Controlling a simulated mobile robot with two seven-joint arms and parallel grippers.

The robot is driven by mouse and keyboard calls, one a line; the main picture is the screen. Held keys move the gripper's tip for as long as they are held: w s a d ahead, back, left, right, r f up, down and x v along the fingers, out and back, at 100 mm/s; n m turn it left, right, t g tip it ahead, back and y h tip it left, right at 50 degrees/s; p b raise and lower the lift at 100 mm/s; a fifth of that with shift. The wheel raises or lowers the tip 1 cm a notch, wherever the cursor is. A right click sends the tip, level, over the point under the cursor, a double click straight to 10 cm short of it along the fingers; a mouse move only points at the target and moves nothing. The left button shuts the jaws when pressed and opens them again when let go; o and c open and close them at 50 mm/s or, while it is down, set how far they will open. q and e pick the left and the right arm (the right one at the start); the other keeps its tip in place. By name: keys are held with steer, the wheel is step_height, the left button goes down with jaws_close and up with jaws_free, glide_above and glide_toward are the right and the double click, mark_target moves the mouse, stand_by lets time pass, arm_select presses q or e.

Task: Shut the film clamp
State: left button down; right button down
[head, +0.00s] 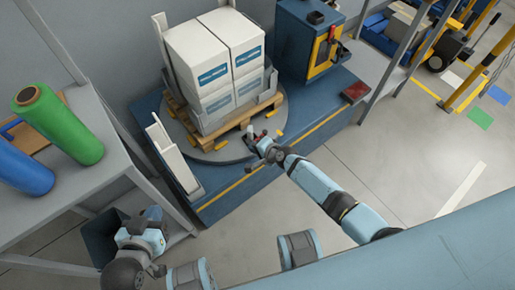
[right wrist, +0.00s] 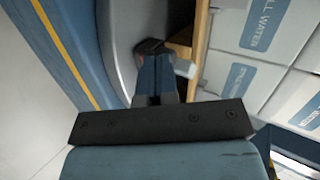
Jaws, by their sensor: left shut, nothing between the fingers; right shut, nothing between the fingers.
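The film clamp appears as a small dark piece with red on it (right wrist: 150,46), low at the edge of the round turntable beside the pallet. My right gripper (head: 252,135) is at this edge, close to the clamp. In the right wrist view, its shut fingers (right wrist: 156,80) overlap the near side of the clamp and partly hide it. I cannot tell whether they touch it, or whether the clamp is open. My left gripper (head: 150,268) is low at the left, far from the clamp. It is shut and empty, with its fingertips hard to make out.
White boxes (head: 210,50) stand on a wooden pallet (head: 220,122) on the turntable (head: 215,152). A blue machine column (head: 295,40) stands behind. A bench at left holds a green roll (head: 65,125) and a blue roll (head: 22,170).

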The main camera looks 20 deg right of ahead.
steer(key=shift+w+a, duration=0.6)
arm_select(q)
steer(key=shift+d, duration=0.1)
arm_select(e)
steer(key=shift+w+a, duration=0.1)
steer(key=shift+a, duration=0.05)
arm_select(q)
steer(key=shift+r, duration=0.1)
arm_select(e)
steer(key=shift+r, duration=0.1)
arm_select(q)
steer(key=p, duration=0.4)
steer(key=shift+s+a+r+g, duration=0.2)
steer(key=shift+a+r+g, duration=0.1)
steer(key=shift+a, duration=0.1)
arm_select(e)
steer(key=v, duration=1.4)
steer(key=shift+f, duration=0.25)
arm_select(q)
steer(key=shift+f, duration=0.1)
